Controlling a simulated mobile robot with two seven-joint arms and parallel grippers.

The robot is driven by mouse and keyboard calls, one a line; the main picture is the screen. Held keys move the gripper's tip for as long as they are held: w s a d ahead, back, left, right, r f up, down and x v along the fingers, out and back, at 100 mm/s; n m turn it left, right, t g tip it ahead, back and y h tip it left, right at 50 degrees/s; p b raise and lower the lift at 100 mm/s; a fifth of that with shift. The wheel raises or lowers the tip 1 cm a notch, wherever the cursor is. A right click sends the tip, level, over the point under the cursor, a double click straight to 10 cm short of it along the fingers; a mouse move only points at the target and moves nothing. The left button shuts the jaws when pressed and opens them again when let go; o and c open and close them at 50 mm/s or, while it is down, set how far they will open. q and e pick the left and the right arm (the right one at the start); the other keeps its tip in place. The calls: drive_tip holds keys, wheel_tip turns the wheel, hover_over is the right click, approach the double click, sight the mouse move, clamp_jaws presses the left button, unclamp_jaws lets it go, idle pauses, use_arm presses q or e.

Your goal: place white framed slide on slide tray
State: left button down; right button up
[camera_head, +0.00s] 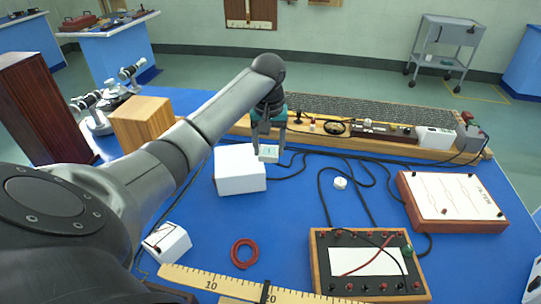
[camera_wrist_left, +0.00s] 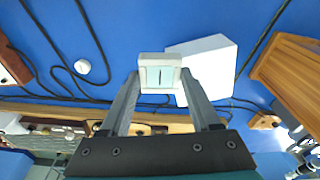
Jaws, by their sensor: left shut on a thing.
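My left gripper (camera_head: 268,146) is shut on the white framed slide (camera_head: 269,154), a small white frame with a pale blue-green middle. In the left wrist view, the slide (camera_wrist_left: 160,74) sits between the tips of the left gripper (camera_wrist_left: 160,82). A white block (camera_head: 240,178) stands on the blue bench just left of and below the slide in the head view; it also shows behind the slide in the wrist view (camera_wrist_left: 212,62). I cannot tell whether this block is the slide tray. The slide hides part of its edge. My right gripper is not in view.
Black cables run over the blue bench (camera_head: 300,215). A long wooden rail (camera_head: 370,143) lies along the back. A wooden block (camera_head: 144,124) stands at left. A filter box (camera_head: 452,203), terminal box (camera_head: 318,262), red ring (camera_head: 244,253) and ruler (camera_head: 215,281) lie nearer.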

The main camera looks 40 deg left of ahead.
use_arm(q)
drive_tip(key=shift+r, duration=0.6)
drive_tip(key=shift+w+d+r, duration=0.1)
drive_tip(key=shift+d+r, duration=0.05)
drive_tip(key=shift+d, duration=0.1)
drive_tip(key=d+r+m+b, duration=0.2)
drive_tip(key=d+r+m, duration=0.2)
drive_tip(key=d, duration=0.8)
drive_tip(key=s+d+f+m+b, duration=0.2)
drive_tip(key=s+d+m, duration=0.2)
drive_tip(key=s+d, duration=0.6)
drive_tip(key=shift+s+d+h, duration=0.35)
drive_tip(key=shift+s+h, duration=0.05)
drive_tip(key=shift+s, duration=0.8)
